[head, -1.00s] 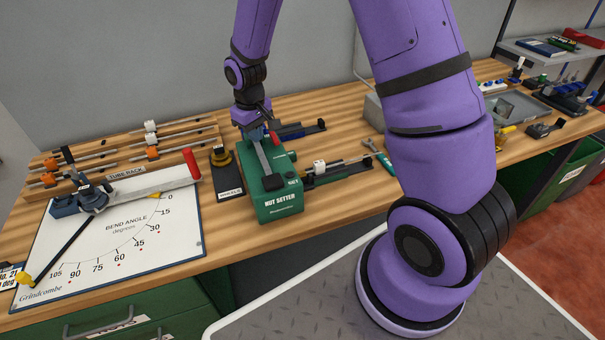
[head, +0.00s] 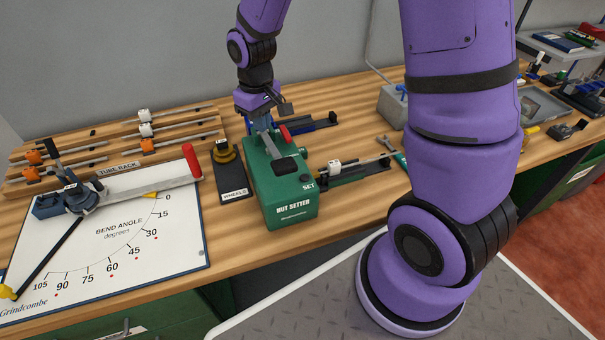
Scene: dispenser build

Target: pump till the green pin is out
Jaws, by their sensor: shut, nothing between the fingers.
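The green nut setter (head: 291,204) stands on the workbench, a little left of centre in the head view. It has a grey lever (head: 267,143) along its top and a red part (head: 285,133) beside the lever. A black button or pad (head: 285,165) is on its top, near the SET label. My gripper (head: 262,121) is shut and empty at the raised rear end of the lever. I cannot tell whether it touches the lever. I cannot make out a green pin in this view.
A black WHEELS stand (head: 231,176) is close on the left. The bend angle board (head: 130,245) and tube rack (head: 110,170) are further left.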

